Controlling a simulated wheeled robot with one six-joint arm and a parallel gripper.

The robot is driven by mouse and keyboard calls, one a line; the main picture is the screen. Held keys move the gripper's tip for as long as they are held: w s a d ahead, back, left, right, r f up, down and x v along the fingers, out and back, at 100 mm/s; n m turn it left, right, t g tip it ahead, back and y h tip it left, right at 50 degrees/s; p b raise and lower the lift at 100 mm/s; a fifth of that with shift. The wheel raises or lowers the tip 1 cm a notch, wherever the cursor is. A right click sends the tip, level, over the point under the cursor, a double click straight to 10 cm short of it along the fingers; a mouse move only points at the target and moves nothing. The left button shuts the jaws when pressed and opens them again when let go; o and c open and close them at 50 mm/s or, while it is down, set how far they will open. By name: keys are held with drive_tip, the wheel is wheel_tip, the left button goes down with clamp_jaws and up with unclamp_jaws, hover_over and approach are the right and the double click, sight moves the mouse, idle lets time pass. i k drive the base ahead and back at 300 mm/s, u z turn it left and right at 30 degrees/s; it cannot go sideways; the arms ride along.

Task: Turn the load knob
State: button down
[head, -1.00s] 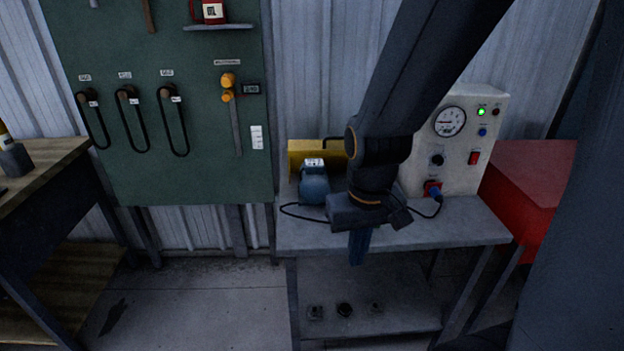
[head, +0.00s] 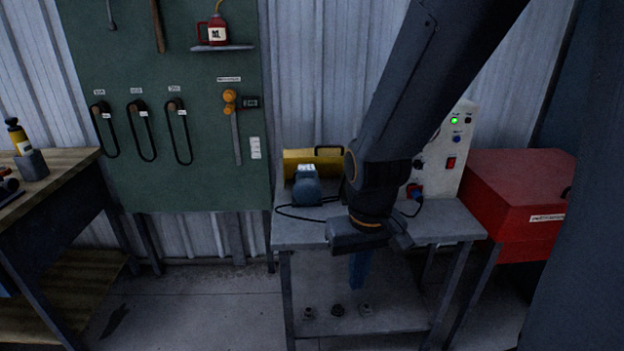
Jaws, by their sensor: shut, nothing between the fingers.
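The load knob looks to be the small black knob (head: 418,164) on the pale control panel (head: 437,178) at the back right of the grey bench, partly hidden beside my arm. My arm also covers most of the round gauge on the panel. My gripper (head: 357,272) hangs pointing down in front of the bench's front edge, with its blue fingers together and empty. It is below and to the left of the knob in the picture and apart from it.
A grey-blue motor (head: 306,187) with a black cable stands on the bench (head: 300,233), before a yellow guard (head: 298,160). A red cabinet (head: 505,190) stands to the right. A wooden workbench (head: 60,165) stands at the left. Open floor lies between.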

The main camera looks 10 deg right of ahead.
sight(419, 165)
drive_tip(key=z, duration=0.45)
drive_tip(key=i, duration=0.9)
drive_tip(key=u, duration=0.6)
